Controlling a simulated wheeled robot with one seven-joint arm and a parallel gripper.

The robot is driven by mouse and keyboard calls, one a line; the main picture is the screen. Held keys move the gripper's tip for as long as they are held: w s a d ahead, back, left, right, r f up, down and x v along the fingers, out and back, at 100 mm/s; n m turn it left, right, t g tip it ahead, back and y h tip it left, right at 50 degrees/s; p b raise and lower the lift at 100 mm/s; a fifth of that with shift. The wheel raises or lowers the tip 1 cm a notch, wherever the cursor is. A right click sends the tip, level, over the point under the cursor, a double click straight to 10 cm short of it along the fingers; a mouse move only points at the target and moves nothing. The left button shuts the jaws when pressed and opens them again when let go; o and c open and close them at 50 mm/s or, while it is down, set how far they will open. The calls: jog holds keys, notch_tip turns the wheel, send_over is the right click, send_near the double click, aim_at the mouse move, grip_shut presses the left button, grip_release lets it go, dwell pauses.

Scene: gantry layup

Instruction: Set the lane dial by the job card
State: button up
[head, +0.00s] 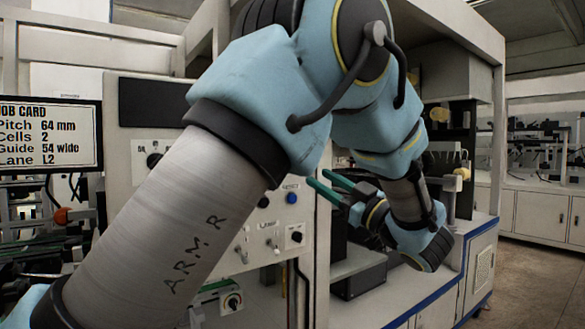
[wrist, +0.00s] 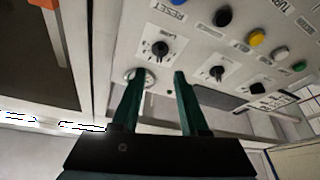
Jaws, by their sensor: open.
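The job card (head: 48,137) at the left of the head view reads Pitch 64 mm, Cells 2, Guide 54 wide, Lane L2. A black rotary knob (head: 296,236) on a white plate sits below the blue button on the control panel. It appears to be the knob (wrist: 160,48) just beyond my fingertips in the wrist view. My gripper (head: 320,178) is open and empty, green fingers towards the panel; in the wrist view my gripper (wrist: 157,77) is apart from the knob.
Another knob (wrist: 217,72) sits right of the first, with a yellow button (wrist: 257,38) and a green button (wrist: 299,66) near it. A blue button (head: 291,198) is beside the RESET label. My arm hides much of the panel in the head view.

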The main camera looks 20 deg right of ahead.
jog(key=p+x, duration=0.2)
jog(key=x, duration=0.7)
jog(key=shift+w+p, duration=0.15)
jog(key=shift+p, duration=0.2)
jog(key=shift+a+r, duration=0.1)
grip_shut()
